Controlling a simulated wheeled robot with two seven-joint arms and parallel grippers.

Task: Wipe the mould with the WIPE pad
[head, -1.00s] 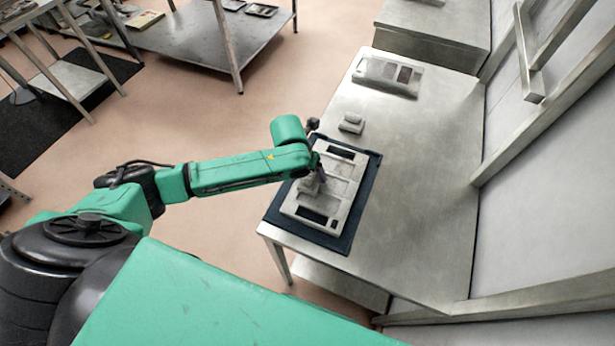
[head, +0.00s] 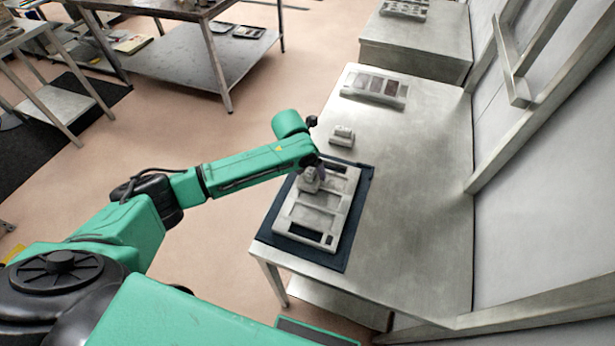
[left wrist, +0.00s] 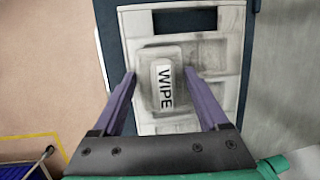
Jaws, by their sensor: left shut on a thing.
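The mould (head: 332,222) is a pale grey block with several recesses, lying on a dark blue mat (head: 357,230) on the metal table. My left gripper (head: 314,184) is over the far left part of the mould. In the left wrist view, my left gripper (left wrist: 163,88) is shut on the grey pad labelled WIPE (left wrist: 165,86), its purple fingers on either side. The pad is over the mould (left wrist: 228,52); whether it touches the surface is hard to tell. My right gripper is not in view.
A small grey block (head: 342,136) stands on the table beyond the mat. A tray with several dark and light compartments (head: 374,88) lies at the table's far end. The table's right side (head: 420,190) is clear, with a wall beyond it.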

